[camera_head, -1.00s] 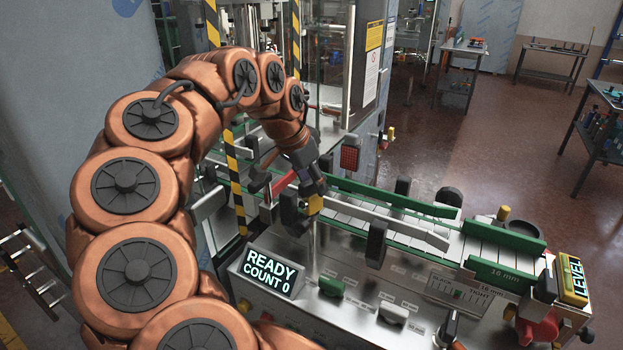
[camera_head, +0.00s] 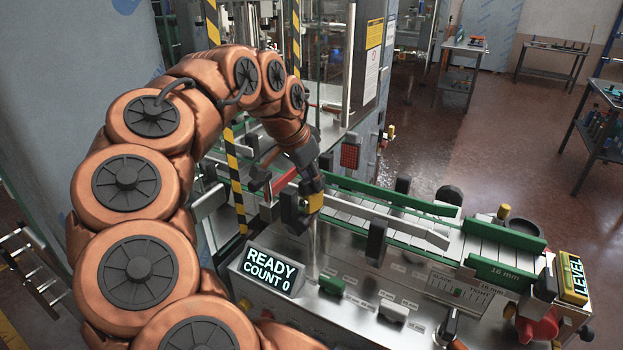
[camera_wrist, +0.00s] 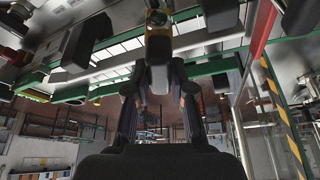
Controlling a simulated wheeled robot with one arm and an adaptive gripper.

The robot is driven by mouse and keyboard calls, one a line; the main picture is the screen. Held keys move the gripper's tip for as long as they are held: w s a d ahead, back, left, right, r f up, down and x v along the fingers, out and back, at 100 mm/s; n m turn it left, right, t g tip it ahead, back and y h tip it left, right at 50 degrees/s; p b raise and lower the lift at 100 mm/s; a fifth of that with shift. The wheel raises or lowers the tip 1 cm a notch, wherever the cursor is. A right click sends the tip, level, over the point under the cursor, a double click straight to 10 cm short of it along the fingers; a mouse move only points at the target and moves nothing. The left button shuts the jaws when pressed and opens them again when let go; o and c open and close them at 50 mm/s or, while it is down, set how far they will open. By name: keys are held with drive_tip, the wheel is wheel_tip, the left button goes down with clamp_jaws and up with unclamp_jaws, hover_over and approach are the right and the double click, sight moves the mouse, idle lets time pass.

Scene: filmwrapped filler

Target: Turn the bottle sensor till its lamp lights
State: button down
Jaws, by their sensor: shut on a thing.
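The bottle sensor (camera_head: 316,203) is a small yellow-bodied block beside the guide rail at the conveyor's left end. My gripper (camera_head: 306,194) reaches down onto it from the upper left, its dark fingers closed around it and partly hiding it. In the wrist view the sensor (camera_wrist: 158,45) shows as a grey and yellow body between the fingertips (camera_wrist: 158,82). I cannot make out a lit lamp on it in either view. The display (camera_head: 270,272) reads "READY COUNT 0".
The conveyor (camera_head: 390,226) runs right between green guides, with dark rail clamps (camera_head: 377,243) standing close by. A yellow LEVEL box (camera_head: 572,278) sits at the right end.

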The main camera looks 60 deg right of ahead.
drive_tip(key=shift+n+t+b, duration=0.5)
drive_tip(key=shift+n+t, duration=0.3)
drive_tip(key=shift+n, duration=1.2)
drive_tip(key=c, duration=1)
unclamp_jaws()
drive_tip(key=shift+r, duration=0.15)
drive_tip(key=v, duration=1.1)
drive_tip(key=shift+a+r, duration=0.25)
drive_tip(key=shift+r, duration=0.05)
